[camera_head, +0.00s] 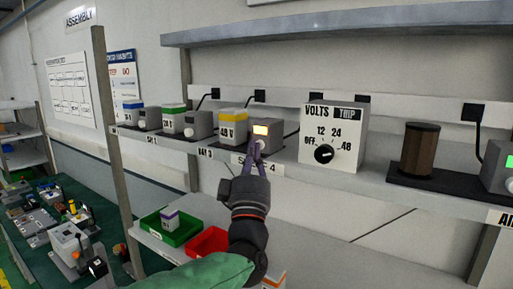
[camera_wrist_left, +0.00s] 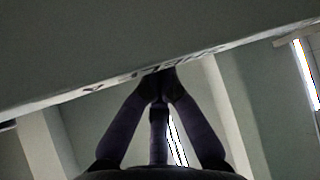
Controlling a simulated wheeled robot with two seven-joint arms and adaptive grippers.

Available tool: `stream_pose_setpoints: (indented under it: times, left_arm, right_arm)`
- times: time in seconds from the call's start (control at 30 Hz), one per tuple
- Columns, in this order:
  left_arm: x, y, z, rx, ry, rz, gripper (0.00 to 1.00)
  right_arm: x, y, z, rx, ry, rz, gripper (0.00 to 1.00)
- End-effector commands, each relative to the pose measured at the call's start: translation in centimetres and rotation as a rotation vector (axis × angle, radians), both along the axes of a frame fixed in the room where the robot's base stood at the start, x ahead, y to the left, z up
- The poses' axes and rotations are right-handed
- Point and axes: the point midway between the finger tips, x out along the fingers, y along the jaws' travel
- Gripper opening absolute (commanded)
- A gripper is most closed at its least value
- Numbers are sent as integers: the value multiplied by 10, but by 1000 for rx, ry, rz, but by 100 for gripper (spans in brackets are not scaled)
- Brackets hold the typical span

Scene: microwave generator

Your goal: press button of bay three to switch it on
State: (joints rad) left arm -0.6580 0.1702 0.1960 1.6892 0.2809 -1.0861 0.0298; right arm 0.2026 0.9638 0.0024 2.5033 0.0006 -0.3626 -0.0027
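Three grey boxes with coloured-top blocks beside them stand in a row on the shelf. The right one of the three, a grey box (camera_head: 270,132) beside the yellow-topped 48 V block (camera_head: 233,124), has an orange-lit display. My left gripper (camera_head: 257,151) is in front of this box, its fingertips together at the lower front, where they largely hide the button area. I cannot tell whether they touch. In the left wrist view my fingers (camera_wrist_left: 160,88) meet at the tips below the shelf edge and its label, holding nothing. My right gripper is not in view.
A white selector box (camera_head: 333,130) with a black dial stands to the right, then a brown coil (camera_head: 420,150) and a green-lit device (camera_head: 499,172). Green (camera_head: 172,226) and red (camera_head: 207,243) bins sit below. An upright post (camera_head: 114,150) stands left.

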Motion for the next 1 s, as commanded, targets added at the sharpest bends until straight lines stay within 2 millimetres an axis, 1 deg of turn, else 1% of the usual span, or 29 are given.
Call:
stream_pose_setpoints:
  times: [0.17, 0.5, 0.87, 1.0]
  left_arm:
    - [-2, 1, -1, 0, 0, 0, 0]
    - [-14, 10, -2, -2, 0, -1, 0]
    - [-17, 12, 0, -1, -1, 0, 0]
    - [-25, 18, -2, -2, -3, 0, 0]
  right_arm:
    - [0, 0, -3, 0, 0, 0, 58]
    - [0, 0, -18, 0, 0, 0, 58]
    - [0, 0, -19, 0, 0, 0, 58]
    - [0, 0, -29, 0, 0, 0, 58]
